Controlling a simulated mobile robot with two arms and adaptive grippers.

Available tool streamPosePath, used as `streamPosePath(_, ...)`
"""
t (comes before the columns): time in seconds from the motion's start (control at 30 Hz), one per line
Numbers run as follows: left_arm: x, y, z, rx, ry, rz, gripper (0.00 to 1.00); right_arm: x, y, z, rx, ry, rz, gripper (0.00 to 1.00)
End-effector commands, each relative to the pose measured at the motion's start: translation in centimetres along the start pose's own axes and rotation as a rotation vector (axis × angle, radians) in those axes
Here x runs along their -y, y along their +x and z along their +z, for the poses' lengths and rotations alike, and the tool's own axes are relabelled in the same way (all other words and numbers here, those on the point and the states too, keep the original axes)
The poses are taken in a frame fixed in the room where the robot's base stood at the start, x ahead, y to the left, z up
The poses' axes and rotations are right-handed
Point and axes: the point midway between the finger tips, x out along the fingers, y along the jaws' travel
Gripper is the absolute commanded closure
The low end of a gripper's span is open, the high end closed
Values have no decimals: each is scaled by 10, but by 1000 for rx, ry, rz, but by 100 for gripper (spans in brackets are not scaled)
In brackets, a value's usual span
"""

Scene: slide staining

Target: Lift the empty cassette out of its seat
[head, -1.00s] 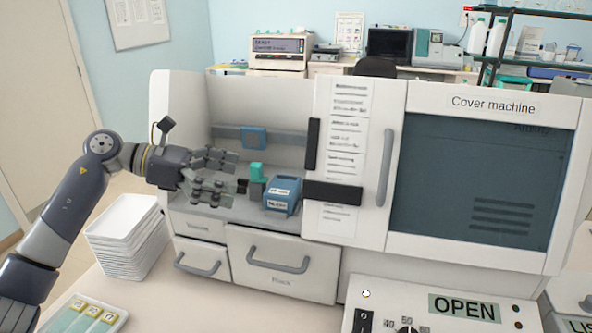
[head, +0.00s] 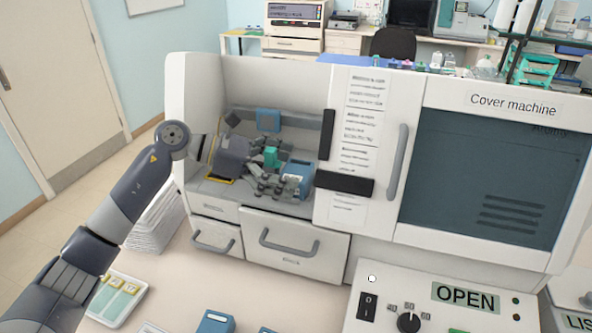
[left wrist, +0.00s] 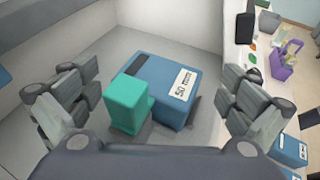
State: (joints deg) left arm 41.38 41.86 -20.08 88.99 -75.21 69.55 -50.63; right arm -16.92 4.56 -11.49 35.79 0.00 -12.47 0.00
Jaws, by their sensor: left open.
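The cassette is a blue box (head: 299,172) with a white label, seated in the open bay of the cover machine. In the left wrist view the cassette (left wrist: 167,88) has a dark slot on top, a label reading "50 mm" and a teal block (left wrist: 127,103) at its near side. The teal block also shows in the head view (head: 271,156). My left gripper (head: 275,176) is open in the bay, its fingers spread to either side of the block and cassette, gripping neither. The cassette's underside and seat are mostly hidden. My right gripper is not in view.
The bay's walls and the machine's white front panel (head: 356,150) with dark bars stand close to the arm. Stacked white trays (head: 155,220), a slide tray (head: 118,298) and another blue box (head: 215,321) are on the table. A control panel (head: 440,300) sits at front right.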

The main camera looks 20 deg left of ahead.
Motion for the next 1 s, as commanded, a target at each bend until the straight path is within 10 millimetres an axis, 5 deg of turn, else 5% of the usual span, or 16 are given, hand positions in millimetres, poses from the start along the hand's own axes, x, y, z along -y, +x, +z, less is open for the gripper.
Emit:
streamPosePath(0.4,0,18,-1,-1,-1,1,0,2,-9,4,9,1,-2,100)
streamPosePath(0.6,0,17,-1,-1,-1,0,45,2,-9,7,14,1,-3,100)
streamPosePath(1.0,-1,16,2,1,1,1,47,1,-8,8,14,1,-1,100)
